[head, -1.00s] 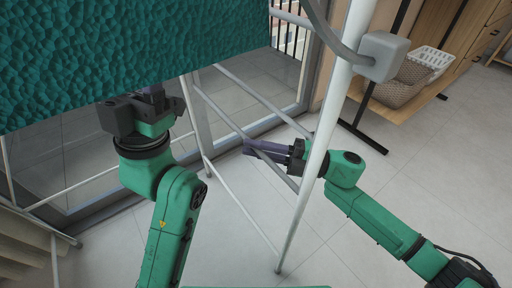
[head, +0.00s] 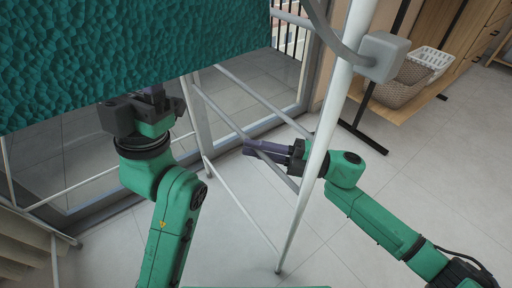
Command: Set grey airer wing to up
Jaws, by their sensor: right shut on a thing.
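The grey airer's pale frame (head: 318,160) stands in front of me, with a grey joint block (head: 382,56) at its upper right. The wing's thin rods (head: 229,115) slope down to the right below the cloth, so the wing appears to hang down. My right gripper (head: 254,149) reaches in from the right, past the pale upright, and is shut on a sloping rod of the wing. My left gripper (head: 150,93) is raised at the lower edge of a teal cloth (head: 150,45). Its fingertips are mostly hidden, and I cannot tell its opening.
The teal cloth covers the upper left and hides part of the airer. A glazed door with a sill (head: 85,218) is behind. At the upper right, a wooden shelf (head: 400,112) holds a woven basket (head: 403,87) and a white basket (head: 433,60).

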